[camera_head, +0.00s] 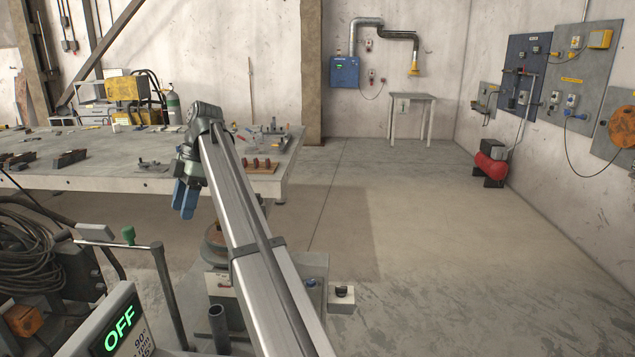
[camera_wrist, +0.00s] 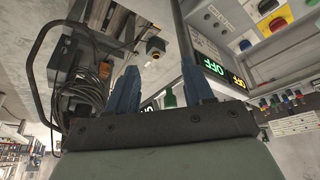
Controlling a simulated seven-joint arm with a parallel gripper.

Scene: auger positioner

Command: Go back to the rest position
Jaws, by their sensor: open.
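My gripper (camera_head: 186,198) hangs at the end of my outstretched arm in the head view, with its blue fingers pointing down in front of the long workbench (camera_head: 100,182). In the wrist view my gripper (camera_wrist: 163,90) shows two blue fingers spread apart, with nothing held between them. A green knob (camera_wrist: 169,99) shows beyond the gap between the fingers. The positioner's display panel (camera_head: 117,330) reads a green "OFF" at the lower left; it also shows in the wrist view (camera_wrist: 214,68), beside a second, yellow readout. Part of the positioner is hidden behind my arm.
Tools and metal parts lie on the workbench. Open concrete floor (camera_head: 430,240) lies to the right. A red compressor (camera_head: 491,167) stands by the right wall.

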